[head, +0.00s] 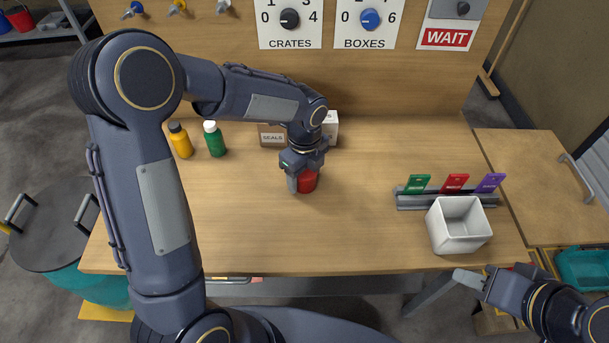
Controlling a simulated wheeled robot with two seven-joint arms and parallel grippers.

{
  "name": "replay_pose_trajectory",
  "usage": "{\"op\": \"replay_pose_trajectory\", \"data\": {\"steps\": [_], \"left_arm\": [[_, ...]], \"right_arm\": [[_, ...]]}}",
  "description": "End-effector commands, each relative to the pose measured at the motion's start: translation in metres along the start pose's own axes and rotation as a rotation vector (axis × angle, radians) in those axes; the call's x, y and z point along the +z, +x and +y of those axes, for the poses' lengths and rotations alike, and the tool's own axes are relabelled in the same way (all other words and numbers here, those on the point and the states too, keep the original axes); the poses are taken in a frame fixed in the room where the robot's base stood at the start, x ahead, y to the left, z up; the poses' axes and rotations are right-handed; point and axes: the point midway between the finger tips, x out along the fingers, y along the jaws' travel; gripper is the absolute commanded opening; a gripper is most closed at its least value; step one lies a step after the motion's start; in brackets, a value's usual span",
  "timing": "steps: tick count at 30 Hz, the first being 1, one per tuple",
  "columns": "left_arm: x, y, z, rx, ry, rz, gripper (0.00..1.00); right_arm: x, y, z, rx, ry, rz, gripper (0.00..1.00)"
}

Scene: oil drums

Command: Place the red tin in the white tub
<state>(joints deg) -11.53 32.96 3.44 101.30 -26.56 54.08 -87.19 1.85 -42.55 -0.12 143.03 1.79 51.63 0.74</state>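The red tin (307,182) is near the middle of the table, at my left gripper (306,178), which reaches down over it from above. One finger shows along the tin's left side; the gripper hides the top of the tin. Whether the fingers press on the tin is not clear. The tin appears to be at table height. The white tub (458,227) stands empty and upright near the table's front right corner. My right gripper (468,278) is off the front edge, below and right of the tub, pointing left; its opening is unclear.
A grey rack (447,199) with green, red and purple tags stands just behind the tub. Yellow (180,141) and green (214,139) bottles stand at the back left. A SEALS box (272,136) is behind my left gripper. The table between tin and tub is clear.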

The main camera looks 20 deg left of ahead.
Motion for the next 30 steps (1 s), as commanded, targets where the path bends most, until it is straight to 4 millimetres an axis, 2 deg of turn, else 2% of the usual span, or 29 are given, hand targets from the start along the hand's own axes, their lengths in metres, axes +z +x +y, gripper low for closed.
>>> {"op": "replay_pose_trajectory", "data": {"steps": [1, 8, 16, 20, 25, 30], "left_arm": [[0.000, 0.000, 0.000, 0.000, 0.000, 0.000, 0.56], [0.000, -0.001, 0.000, -0.001, 0.000, 0.000, 0.26], [0.000, -0.003, 0.000, -0.001, -0.001, 0.000, 0.25], [0.000, -0.011, -0.001, -0.002, -0.001, 0.000, 0.25], [-0.001, -0.037, 0.002, -0.004, -0.002, -0.001, 0.25], [-0.015, -0.073, 0.030, -0.007, 0.001, -0.002, 0.25]], "right_arm": [[0.000, 0.000, 0.000, 0.000, 0.000, 0.000, 0.36], [0.000, 0.000, 0.000, 0.000, 0.000, 0.000, 0.36], [0.000, 0.000, 0.000, 0.000, 0.000, 0.000, 0.36], [-0.001, -0.001, -0.001, 0.000, 0.000, 0.000, 0.36], [-0.001, -0.003, -0.001, 0.000, 0.000, 0.000, 0.36], [-0.001, -0.002, -0.001, 0.000, 0.000, 0.000, 0.36]]}}
